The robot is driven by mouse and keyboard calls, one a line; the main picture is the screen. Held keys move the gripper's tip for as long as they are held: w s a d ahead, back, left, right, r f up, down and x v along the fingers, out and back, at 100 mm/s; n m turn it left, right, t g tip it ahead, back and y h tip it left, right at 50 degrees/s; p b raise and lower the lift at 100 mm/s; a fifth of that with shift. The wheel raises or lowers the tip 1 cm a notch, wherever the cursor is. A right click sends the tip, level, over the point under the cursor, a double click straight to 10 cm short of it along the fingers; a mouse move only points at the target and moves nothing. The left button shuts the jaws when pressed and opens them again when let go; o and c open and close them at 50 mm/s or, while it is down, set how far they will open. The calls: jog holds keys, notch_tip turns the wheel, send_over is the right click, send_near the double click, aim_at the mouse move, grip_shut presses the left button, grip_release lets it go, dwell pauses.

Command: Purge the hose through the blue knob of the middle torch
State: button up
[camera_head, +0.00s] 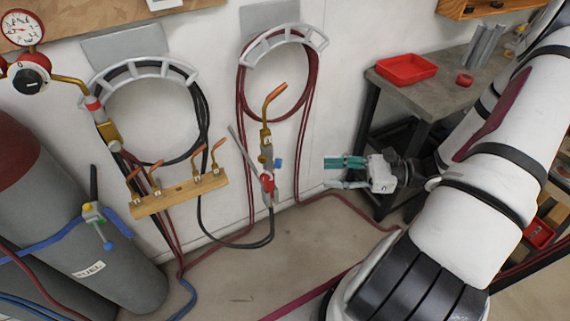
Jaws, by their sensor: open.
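A torch (266,145) with a copper tip hangs upright against the wall, near the centre of the view. A small blue knob (278,164) sticks out on its right side, and a red knob (268,184) sits lower on it. Another torch (108,130) with a brass body hangs further left; I cannot make out a blue knob on it. Which one counts as the middle torch is not clear from this view. My gripper (342,173) is open and empty, to the right of the central torch and apart from it, its teal-tipped fingers pointing left.
Dark red hose (241,90) and black hose (204,110) hang coiled on wall brackets. A wooden strip (180,196) holds several copper tips. Grey cylinders (125,270) stand at left. A workbench (425,98) with a red tray (406,69) stands behind my arm. Hoses cross the floor.

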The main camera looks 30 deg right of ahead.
aim_at(281, 163)
jog(key=w+a+f+m+t, duration=0.1)
jog(key=w+a, duration=0.1)
jog(key=w, duration=0.1)
jog(key=w+a+f+m+t, duration=0.1)
jog(key=w+a, duration=0.2)
jog(key=w+a+m+t+h+p, duration=0.1)
jog(key=w+a, duration=0.1)
jog(key=w, duration=0.2)
jog(key=shift+a+f, duration=0.4)
jog(key=shift+c, duration=0.3)
grip_shut()
